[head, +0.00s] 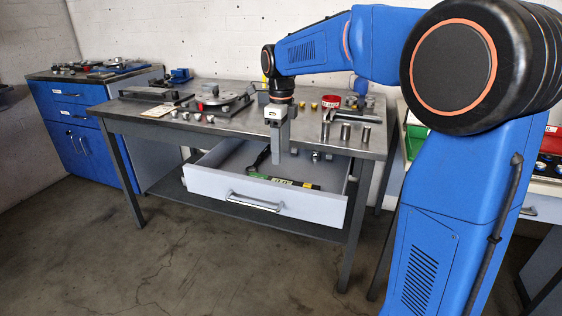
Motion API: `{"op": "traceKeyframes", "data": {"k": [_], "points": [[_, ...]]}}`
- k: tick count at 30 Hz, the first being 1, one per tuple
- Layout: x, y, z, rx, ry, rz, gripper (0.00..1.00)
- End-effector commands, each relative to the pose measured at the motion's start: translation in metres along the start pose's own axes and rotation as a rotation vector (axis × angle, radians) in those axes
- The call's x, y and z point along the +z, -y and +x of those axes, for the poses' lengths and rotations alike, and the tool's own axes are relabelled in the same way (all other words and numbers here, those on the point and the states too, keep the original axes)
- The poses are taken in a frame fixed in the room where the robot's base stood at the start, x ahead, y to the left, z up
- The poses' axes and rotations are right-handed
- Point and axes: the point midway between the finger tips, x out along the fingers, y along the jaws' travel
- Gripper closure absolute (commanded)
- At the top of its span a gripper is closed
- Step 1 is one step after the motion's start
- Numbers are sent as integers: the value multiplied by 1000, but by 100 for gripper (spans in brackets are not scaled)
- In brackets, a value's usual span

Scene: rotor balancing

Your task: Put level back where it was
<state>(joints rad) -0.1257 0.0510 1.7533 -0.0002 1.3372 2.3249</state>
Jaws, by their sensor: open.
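I cannot tell for certain which thing is the level. A long dark tool with green and yellow marks (283,181) lies in the open drawer (228,187) of the steel workbench (232,124). A long dark block (150,94) lies at the left end of the bench top. My gripper (283,152) points down over the drawer's rear part, at the bench's front edge. It is open, with no held thing visible between its fingers, which overlap in this view. The tool lies below the gripper, apparently apart from it. My arm hides part of the bench's back.
A round rotor fixture (220,99) stands left of my gripper, with small weights near it. A red round container (331,101) and several metal cylinders (346,131) stand to the right. The pulled-out drawer juts into the clear floor. A blue cabinet (75,125) stands far left.

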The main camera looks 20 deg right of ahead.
Motion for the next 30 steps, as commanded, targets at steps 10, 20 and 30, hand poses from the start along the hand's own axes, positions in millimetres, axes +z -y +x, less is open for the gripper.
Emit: {"op": "traceKeyframes", "data": {"k": [10,20,30], "points": [[-5,-3,-13,-4,4,-27,44],[-73,-57,-20,-92,46,-517,44],[-153,-127,1,-236,24,-1158,44]]}}
